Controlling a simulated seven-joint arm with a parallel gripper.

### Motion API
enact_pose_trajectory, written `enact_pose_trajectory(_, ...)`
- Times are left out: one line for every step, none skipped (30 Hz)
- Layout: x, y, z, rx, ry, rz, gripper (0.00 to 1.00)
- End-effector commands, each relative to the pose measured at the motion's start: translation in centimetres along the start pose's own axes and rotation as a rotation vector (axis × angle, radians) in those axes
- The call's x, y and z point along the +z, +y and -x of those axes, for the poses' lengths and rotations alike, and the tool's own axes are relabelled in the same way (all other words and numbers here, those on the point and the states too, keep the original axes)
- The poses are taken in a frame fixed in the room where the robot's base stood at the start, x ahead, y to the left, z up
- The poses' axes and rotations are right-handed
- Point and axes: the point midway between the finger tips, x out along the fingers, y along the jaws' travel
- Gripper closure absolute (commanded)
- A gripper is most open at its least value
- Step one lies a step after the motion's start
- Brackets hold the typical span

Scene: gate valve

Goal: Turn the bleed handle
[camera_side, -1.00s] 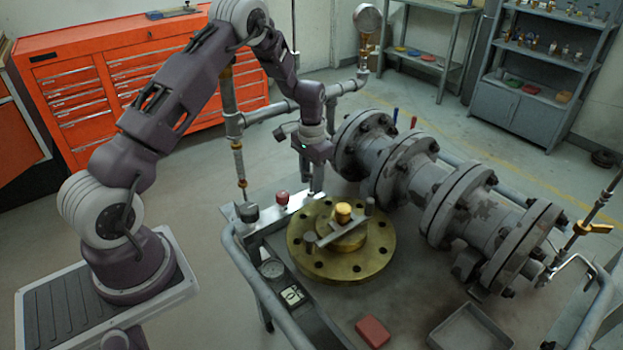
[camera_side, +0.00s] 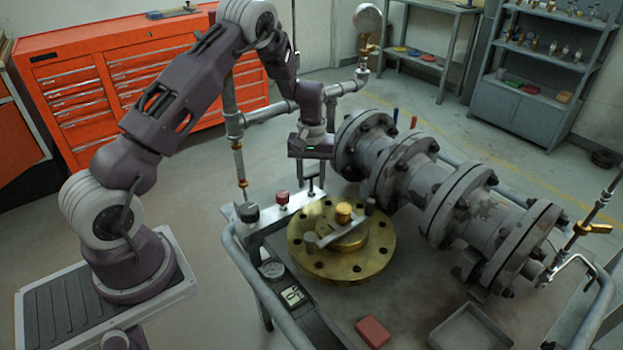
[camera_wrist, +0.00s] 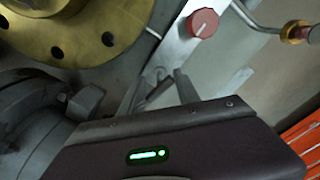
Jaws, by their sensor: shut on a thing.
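My gripper (camera_side: 314,190) points down at the right end of a pale metal panel strip behind the brass flange. Its two fingers show side by side in the side view, low over the strip. In the wrist view my gripper (camera_wrist: 157,86) has its fingers closed around the bleed handle, a small pale bar (camera_wrist: 160,90) at the end of the strip. The handle is mostly hidden by the fingers, and in the side view I cannot make it out clearly.
A red knob (camera_side: 282,198) and a black knob (camera_side: 249,212) sit on the strip to the left. The brass flange (camera_side: 375,262) lies in front. Grey flanged pipework (camera_side: 405,165) stands close at right. A red block (camera_side: 373,331) and grey tray (camera_side: 470,328) are farther forward.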

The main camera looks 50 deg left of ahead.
Motion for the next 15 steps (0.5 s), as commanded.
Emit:
enact_pose_trajectory(-0.08,-0.1,0.08,-0.001,0.001,0.019,1.0)
enact_pose_trajectory(-0.08,-0.11,0.08,-0.001,0.002,0.028,1.0)
enact_pose_trajectory(-0.09,-0.12,0.08,-0.001,0.002,0.039,1.0)
enact_pose_trajectory(-0.09,-0.12,0.08,-0.001,0.002,0.048,1.0)
enact_pose_trajectory(-0.08,-0.12,0.08,-0.001,0.002,0.055,1.0)
enact_pose_trajectory(-0.08,-0.12,0.08,-0.001,0.002,0.062,1.0)
enact_pose_trajectory(-0.08,-0.12,0.08,-0.001,0.002,0.066,1.0)
enact_pose_trajectory(-0.08,-0.12,0.08,-0.001,0.002,0.07,1.0)
enact_pose_trajectory(-0.08,-0.12,0.08,-0.001,0.001,0.074,1.0)
enact_pose_trajectory(-0.08,-0.12,0.08,-0.001,0.001,0.077,1.0)
enact_pose_trajectory(-0.08,-0.12,0.08,-0.001,0.001,0.079,1.0)
enact_pose_trajectory(-0.08,-0.12,0.08,-0.001,0.001,0.081,1.0)
enact_pose_trajectory(-0.07,-0.12,0.08,-0.001,0.001,0.082,1.0)
enact_pose_trajectory(-0.07,-0.12,0.07,-0.001,0.001,0.083,1.0)
enact_pose_trajectory(-0.07,-0.12,0.07,-0.001,0.001,0.083,1.0)
